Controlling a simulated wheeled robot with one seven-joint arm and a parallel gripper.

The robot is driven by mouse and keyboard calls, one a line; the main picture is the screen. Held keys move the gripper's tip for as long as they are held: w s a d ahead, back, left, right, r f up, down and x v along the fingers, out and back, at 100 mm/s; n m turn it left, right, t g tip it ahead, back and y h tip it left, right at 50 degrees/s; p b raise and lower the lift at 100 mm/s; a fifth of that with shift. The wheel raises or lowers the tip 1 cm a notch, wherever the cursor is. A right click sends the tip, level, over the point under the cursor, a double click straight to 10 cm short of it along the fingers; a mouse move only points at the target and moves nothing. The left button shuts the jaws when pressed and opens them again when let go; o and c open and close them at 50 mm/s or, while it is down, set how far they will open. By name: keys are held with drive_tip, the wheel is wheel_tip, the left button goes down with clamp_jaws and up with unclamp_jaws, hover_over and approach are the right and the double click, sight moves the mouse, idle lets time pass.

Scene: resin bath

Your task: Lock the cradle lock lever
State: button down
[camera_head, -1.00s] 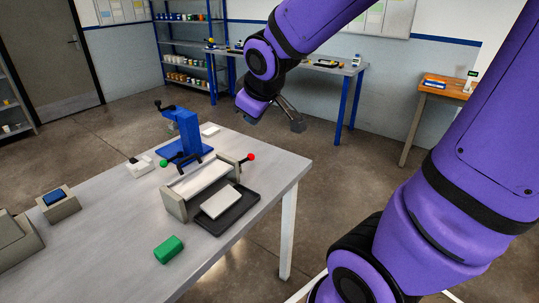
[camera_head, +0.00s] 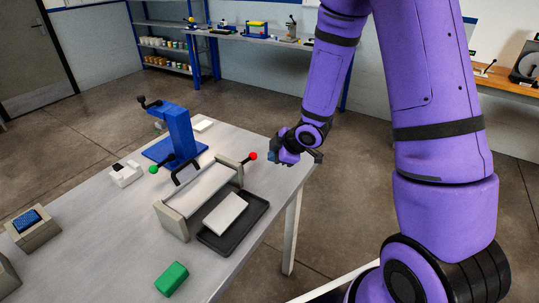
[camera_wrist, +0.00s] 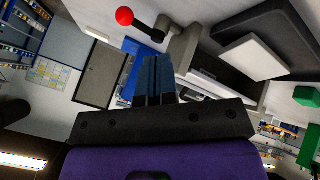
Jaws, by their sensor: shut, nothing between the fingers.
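The cradle is a grey open trough (camera_head: 172,219) on the table, with upright end walls. A short dark lever with a red ball knob (camera_head: 253,156) sticks out from its far end wall. In the wrist view the red knob (camera_wrist: 124,16) is at the upper left, its dark arm running to the grey end wall (camera_wrist: 184,46). My gripper (camera_head: 271,156) is just right of the red knob in the head view, apparently apart from it. In the wrist view my gripper's fingers (camera_wrist: 156,62) are together and empty, pointing toward the cradle. Contact with the lever is not visible.
A blue press stand (camera_head: 180,132) and a green-knobbed lever (camera_head: 154,169) stand behind the cradle. A black tray (camera_head: 234,241) with a white block (camera_head: 225,213) lies in front. A green block (camera_head: 171,278) is nearer. Floor beyond the table's right edge is clear.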

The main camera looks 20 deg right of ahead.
sight(253, 156)
drive_tip(key=x, duration=1)
drive_tip(key=shift+s+d+f, duration=0.15)
drive_tip(key=shift+f, duration=0.15)
drive_tip(key=shift+w+d+r, duration=0.1)
drive_tip(key=shift+w, duration=1.1)
drive_tip(key=shift+w+r, duration=0.2)
drive_tip(key=shift+w, duration=0.75)
drive_tip(key=shift+w+d+r, duration=0.1)
drive_tip(key=shift+w+d, duration=0.05)
drive_tip(key=shift+w, duration=0.65)
drive_tip(key=shift+w+r, duration=0.1)
drive_tip(key=shift+w, duration=0.05)
